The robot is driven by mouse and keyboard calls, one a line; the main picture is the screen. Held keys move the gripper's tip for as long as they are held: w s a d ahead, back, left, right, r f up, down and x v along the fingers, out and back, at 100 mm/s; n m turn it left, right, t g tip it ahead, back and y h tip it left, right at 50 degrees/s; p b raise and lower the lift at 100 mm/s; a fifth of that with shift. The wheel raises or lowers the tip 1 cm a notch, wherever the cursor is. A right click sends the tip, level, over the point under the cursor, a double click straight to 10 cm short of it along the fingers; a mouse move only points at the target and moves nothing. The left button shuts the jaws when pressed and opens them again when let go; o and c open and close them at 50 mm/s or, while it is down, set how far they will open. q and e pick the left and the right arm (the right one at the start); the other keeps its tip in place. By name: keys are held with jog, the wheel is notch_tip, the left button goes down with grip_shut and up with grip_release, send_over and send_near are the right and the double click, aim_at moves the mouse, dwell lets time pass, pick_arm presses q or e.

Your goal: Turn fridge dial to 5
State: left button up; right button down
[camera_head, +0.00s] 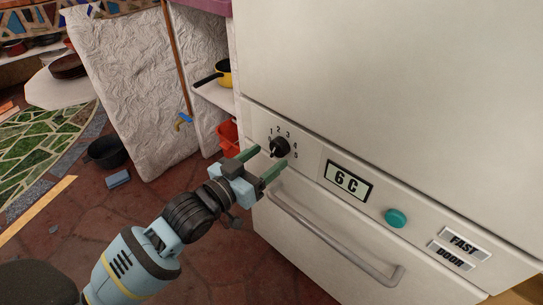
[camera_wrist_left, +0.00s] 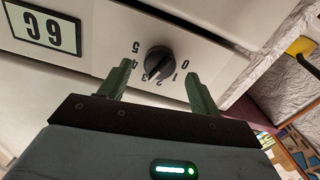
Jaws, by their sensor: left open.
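The fridge dial (camera_head: 280,147) is a small dark round knob on the white fridge front, ringed by printed numbers up to 5. In the left wrist view the dial (camera_wrist_left: 158,62) appears upside down, between the two green fingers and a little past their tips. Its pointer seems to face the low-to-middle numbers, but I cannot tell exactly which. My left gripper (camera_head: 271,156) is open in front of the dial, one finger towards each side; its fingers also show in the left wrist view (camera_wrist_left: 158,73). No contact is visible. My right gripper is out of view.
A display (camera_head: 348,181) reading 6 C and a teal button (camera_head: 396,218) are right of the dial. A metal drawer handle (camera_head: 335,240) juts out below. A red container (camera_head: 228,137) and a yellow pan (camera_head: 223,73) are left of the fridge. A black pot (camera_head: 107,152) stands on the floor.

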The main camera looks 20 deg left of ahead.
aim_at(278, 149)
pick_arm(q)
jog(key=shift+x, duration=1.2)
jog(key=c, duration=1)
